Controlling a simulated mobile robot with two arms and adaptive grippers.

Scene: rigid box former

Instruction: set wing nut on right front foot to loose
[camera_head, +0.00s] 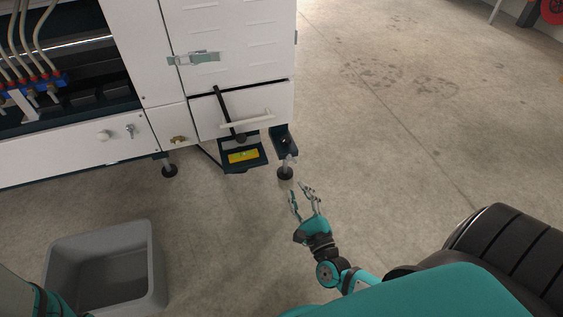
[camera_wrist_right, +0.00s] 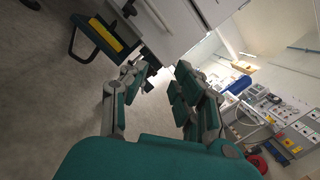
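The right front foot (camera_head: 285,173) is a dark round pad on a short stem under the dark bracket (camera_head: 284,140) at the machine's corner. A small pale metal part, seemingly the wing nut (camera_head: 289,160), sits on the stem; its setting is too small to tell. My right gripper (camera_head: 301,190) is open and empty, just in front of the foot, fingers pointing towards it. In the right wrist view, the open fingers (camera_wrist_right: 155,78) stand apart, with dark parts of the bracket and foot partly hidden beyond them. My left gripper is not in view.
The white machine cabinet (camera_head: 235,45) stands above, with a drawer handle (camera_head: 246,120) and a dark pedal with a yellow label (camera_head: 243,156) left of the foot. A grey bin (camera_head: 150,265) stands at lower left.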

